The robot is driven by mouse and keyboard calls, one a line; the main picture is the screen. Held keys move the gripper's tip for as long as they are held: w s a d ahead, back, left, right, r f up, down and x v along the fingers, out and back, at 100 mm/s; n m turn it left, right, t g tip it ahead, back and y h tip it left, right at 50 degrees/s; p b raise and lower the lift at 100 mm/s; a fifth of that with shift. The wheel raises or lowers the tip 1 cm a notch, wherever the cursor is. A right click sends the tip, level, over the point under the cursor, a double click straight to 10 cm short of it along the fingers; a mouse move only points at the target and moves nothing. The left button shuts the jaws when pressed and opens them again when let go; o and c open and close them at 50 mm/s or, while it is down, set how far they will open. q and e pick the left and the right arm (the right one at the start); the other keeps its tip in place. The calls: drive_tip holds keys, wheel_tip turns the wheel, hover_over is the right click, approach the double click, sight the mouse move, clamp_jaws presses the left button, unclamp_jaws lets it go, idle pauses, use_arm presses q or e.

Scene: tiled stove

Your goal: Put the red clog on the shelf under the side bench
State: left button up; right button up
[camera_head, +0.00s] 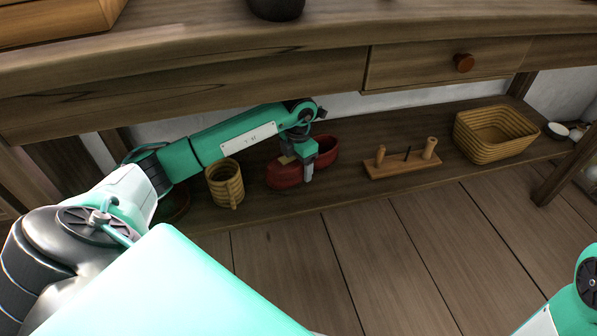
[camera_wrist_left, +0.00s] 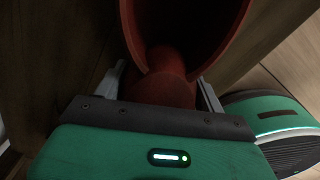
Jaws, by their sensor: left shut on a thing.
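The red clog (camera_head: 284,176) is at the lower shelf (camera_head: 345,192) under the side bench, between a wicker mug and a wooden peg board. My left gripper (camera_head: 308,172) reaches in under the bench top and is shut on the clog, covering part of it. In the left wrist view the clog (camera_wrist_left: 180,65) sits between the two fingers, its open hollow facing the camera. I cannot tell whether its sole touches the shelf. My right gripper is out of view; only part of that arm shows at the lower right.
The wicker mug (camera_head: 226,184) stands close to the left of the clog, beside my forearm. The peg board (camera_head: 402,165) and a wicker basket (camera_head: 494,134) stand to the right. The bench's drawer front (camera_head: 440,66) overhangs the shelf. The plank floor (camera_head: 385,255) in front is clear.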

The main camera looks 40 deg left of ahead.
use_arm(q)
drive_tip(key=shift+f, duration=0.95)
drive_tip(key=o, duration=1.2)
